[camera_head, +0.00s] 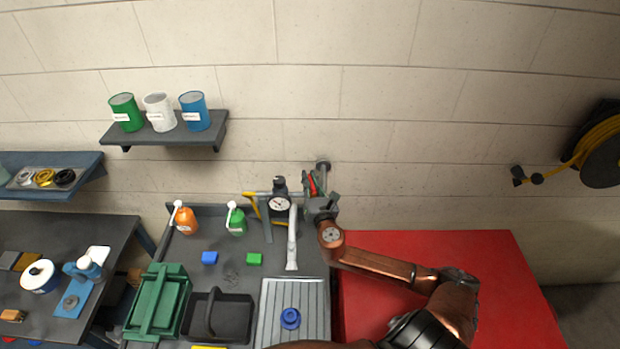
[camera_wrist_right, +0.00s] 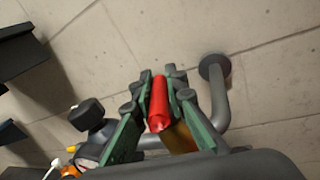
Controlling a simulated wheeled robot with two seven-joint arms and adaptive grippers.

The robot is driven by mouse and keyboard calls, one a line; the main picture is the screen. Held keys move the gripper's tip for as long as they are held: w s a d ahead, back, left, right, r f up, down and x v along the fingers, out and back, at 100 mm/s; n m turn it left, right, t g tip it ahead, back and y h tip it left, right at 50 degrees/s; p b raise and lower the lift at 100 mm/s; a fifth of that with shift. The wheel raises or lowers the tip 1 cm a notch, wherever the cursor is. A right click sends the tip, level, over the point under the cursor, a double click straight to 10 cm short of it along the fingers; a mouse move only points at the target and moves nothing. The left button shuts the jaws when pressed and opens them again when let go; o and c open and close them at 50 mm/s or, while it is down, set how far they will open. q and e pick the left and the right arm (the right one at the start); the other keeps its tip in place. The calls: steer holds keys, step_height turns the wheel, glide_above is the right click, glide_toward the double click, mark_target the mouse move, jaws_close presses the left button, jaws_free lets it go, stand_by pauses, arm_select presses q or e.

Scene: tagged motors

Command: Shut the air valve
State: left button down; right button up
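The air valve's red handle (camera_head: 312,184) is on the grey pipework by the wall, behind the back right corner of the grey workbench. In the right wrist view the red handle (camera_wrist_right: 159,103) lies between the green-padded fingers. My right gripper (camera_head: 316,190) is at the handle, partly covering it in the head view. In the wrist view the right gripper (camera_wrist_right: 160,82) has its fingers close in on both sides of the handle, and looks shut on it. The grey pipe (camera_wrist_right: 222,95) bends into a round wall flange beside the fingers. My left gripper is not in view.
A pressure gauge (camera_head: 279,204) stands just left of the valve. The workbench holds an orange bottle (camera_head: 186,220), a green bottle (camera_head: 236,222), a green crate (camera_head: 172,302) and a black tray (camera_head: 234,320). A red surface (camera_head: 480,270) lies under my right arm.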

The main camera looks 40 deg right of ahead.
jaws_close()
steer(key=shift+r+m+g+h+p, duration=0.15)
steer(key=shift+m+g+h+p, duration=0.4)
steer(key=shift+h+p, duration=0.3)
steer(key=shift+s+d+m+g+h+p, duration=0.1)
steer(key=shift+d+m+g+h+p, duration=0.15)
steer(key=shift+m+g+h+p, duration=0.85)
steer(key=shift+t, duration=0.25)
steer(key=shift+b, duration=0.3)
